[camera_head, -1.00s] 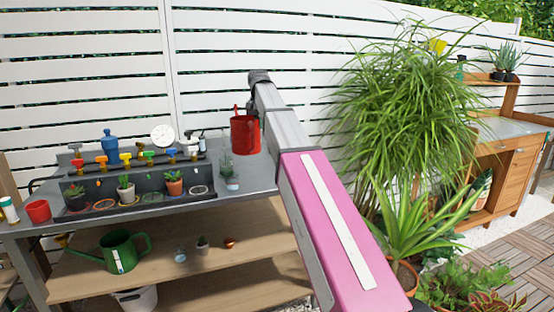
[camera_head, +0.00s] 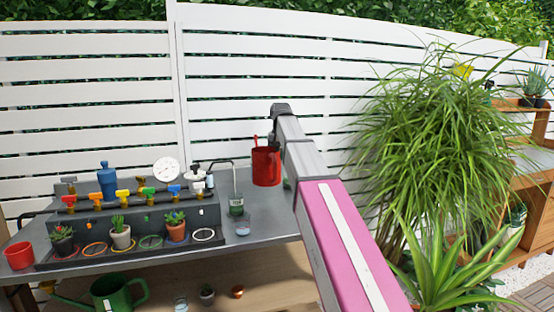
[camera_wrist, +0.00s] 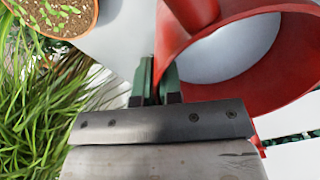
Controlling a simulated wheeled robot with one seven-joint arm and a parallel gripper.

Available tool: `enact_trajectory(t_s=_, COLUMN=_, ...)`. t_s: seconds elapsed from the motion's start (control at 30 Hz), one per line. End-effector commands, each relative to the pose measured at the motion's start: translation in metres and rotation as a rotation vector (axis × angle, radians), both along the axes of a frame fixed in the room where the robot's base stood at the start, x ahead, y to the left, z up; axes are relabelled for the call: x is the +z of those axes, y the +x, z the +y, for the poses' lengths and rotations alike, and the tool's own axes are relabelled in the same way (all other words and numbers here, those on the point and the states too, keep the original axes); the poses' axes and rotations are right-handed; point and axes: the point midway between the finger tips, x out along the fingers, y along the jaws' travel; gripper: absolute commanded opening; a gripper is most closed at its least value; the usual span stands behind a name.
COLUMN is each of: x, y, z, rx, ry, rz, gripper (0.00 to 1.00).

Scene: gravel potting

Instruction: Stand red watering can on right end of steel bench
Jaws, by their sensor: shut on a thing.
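The red watering can (camera_head: 266,166) is at the right end of the steel bench (camera_head: 264,213) in the head view, looking upright. I cannot tell whether its base touches the top or hangs just above it. In the wrist view its round open mouth and red wall (camera_wrist: 290,85) fill the upper right. My gripper (camera_wrist: 160,78) is shut on the can at its side, with dark green fingers against the red part. In the head view my arm hides the fingers and some of the bench's right end.
A black rack (camera_head: 140,215) with small potted plants and coloured valves fills the bench's middle. A white slatted fence (camera_head: 270,60) is close behind. A large grassy plant (camera_head: 430,140) stands right.

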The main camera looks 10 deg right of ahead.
Motion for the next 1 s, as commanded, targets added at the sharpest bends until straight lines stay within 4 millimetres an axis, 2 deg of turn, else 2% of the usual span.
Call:
enact_trajectory(t_s=0.3, x=-0.029, y=-0.023, z=-0.044, rx=-0.001, ry=0.002, rz=-0.001, gripper=0.0)
enact_trajectory(t_s=0.5, x=-0.042, y=-0.031, z=-0.064, rx=-0.001, ry=0.002, rz=-0.001, gripper=0.0)
enact_trajectory(t_s=0.8, x=-0.05, y=-0.034, z=-0.07, rx=0.001, ry=0.003, rz=-0.002, gripper=0.0)
enact_trajectory(t_s=1.0, x=-0.07, y=-0.034, z=-0.07, rx=0.001, ry=0.002, rz=-0.001, gripper=0.0)
